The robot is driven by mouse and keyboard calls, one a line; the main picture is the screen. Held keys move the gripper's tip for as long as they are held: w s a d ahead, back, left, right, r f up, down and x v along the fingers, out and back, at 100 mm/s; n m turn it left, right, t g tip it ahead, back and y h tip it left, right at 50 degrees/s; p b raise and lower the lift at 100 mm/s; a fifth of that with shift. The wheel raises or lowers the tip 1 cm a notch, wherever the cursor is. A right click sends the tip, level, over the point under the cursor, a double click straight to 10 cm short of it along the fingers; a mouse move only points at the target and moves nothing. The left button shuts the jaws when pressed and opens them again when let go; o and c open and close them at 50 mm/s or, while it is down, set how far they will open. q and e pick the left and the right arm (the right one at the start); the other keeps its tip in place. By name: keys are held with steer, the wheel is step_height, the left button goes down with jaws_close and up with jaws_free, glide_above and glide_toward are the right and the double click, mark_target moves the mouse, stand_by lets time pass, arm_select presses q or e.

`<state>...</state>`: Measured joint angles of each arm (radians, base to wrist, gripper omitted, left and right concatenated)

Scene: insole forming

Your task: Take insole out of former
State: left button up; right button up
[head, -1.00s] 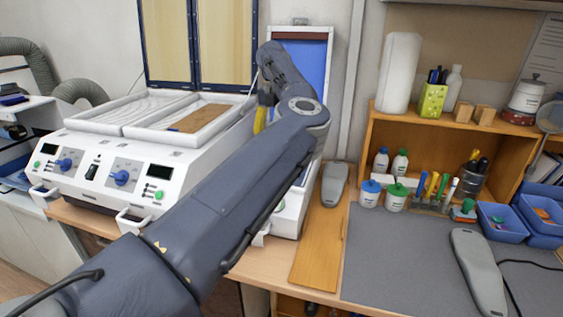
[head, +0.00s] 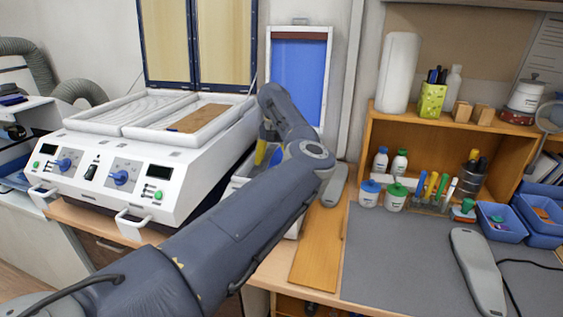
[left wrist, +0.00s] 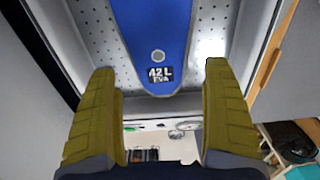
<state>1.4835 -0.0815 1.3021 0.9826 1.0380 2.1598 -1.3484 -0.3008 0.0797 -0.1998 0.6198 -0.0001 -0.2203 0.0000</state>
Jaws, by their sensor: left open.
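The insole (left wrist: 150,35) is blue, marked "42 L EVA". In the left wrist view it lies on the perforated bed (left wrist: 195,20) of the former, its narrower labelled end towards my fingers. The former's raised lid (head: 299,75), with a blue inner panel, shows in the head view; its bed is largely hidden by my left arm. My left gripper (left wrist: 160,68) is open, with yellow-green fingers on either side of the insole's near end and nothing between them. Whether they touch the bed I cannot tell. In the head view one yellow finger (head: 261,151) shows. My right gripper is not in view.
A white double-tray machine (head: 120,165) with open lids stands left of the former. A wooden board (head: 318,250) and a grey elongated object (head: 336,184) lie to its right. A wooden shelf (head: 480,140) holds bottles and tools. The grey mat (head: 400,260) has free room.

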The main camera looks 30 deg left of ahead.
arm_select(q)
steer(key=shift+f, duration=1.2)
steer(key=shift+c, duration=0.4)
steer(key=c, duration=1)
